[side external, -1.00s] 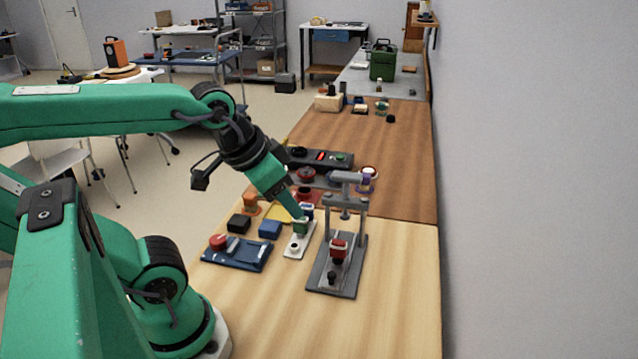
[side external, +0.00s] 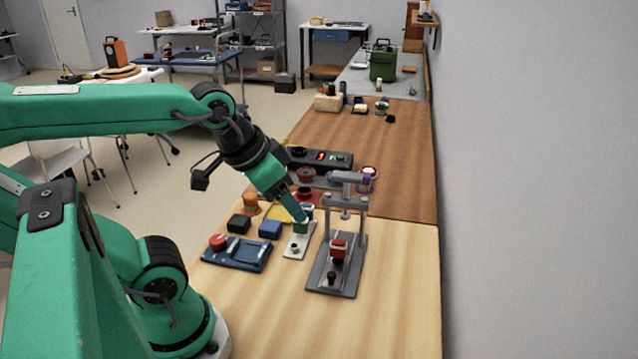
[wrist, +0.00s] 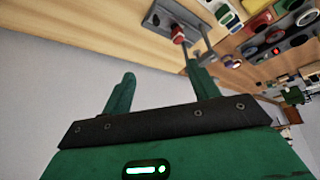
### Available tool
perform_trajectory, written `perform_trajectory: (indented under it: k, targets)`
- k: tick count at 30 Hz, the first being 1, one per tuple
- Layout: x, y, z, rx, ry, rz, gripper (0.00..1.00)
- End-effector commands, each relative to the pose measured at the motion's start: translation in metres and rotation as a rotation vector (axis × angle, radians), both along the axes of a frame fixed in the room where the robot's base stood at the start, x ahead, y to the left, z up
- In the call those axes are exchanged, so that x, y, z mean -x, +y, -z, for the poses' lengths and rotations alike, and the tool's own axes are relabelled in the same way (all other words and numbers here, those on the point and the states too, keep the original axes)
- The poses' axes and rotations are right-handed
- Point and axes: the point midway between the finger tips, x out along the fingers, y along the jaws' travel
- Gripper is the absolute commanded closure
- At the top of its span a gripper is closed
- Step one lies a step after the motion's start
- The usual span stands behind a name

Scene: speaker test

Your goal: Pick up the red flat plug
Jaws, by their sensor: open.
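A red block (side external: 339,247) sits low in a grey press-like fixture (side external: 350,280) on the light wood table. It also shows in the wrist view as a small red piece (wrist: 178,34). It may be the red flat plug, but its shape is too small to be sure. Another red round piece (side external: 218,241) is on the blue tray (side external: 247,262).
Black (side external: 239,223) and blue (side external: 270,229) blocks stand left of the white plate. A dark panel (side external: 325,160) and red parts (side external: 305,194) are behind my gripper. The near table is bare.

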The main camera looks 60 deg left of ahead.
Motion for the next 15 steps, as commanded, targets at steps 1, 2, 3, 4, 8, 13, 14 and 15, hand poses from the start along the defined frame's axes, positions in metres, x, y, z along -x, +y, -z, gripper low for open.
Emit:
perform_trajectory:
  k: [1,2,3,4,8,13,14,15]
  targets:
    - [0.0,0.0,0.0,0.0,0.0,0.0,0.4]
    - [0.0,0.0,0.0,0.0,0.0,0.0,0.4]
    - [0.0,0.0,0.0,0.0,0.0,0.0,0.4]
    - [0.0,0.0,0.0,0.0,0.0,0.0,0.4]
    - [-0.002,0.0,0.0,0.003,0.006,-0.008,0.4]
    - [-0.011,0.002,0.002,0.019,0.035,-0.046,0.4]
    - [-0.013,0.003,0.003,0.024,0.042,-0.057,0.4]
    - [-0.017,0.004,0.004,0.03,0.054,-0.073,0.4]
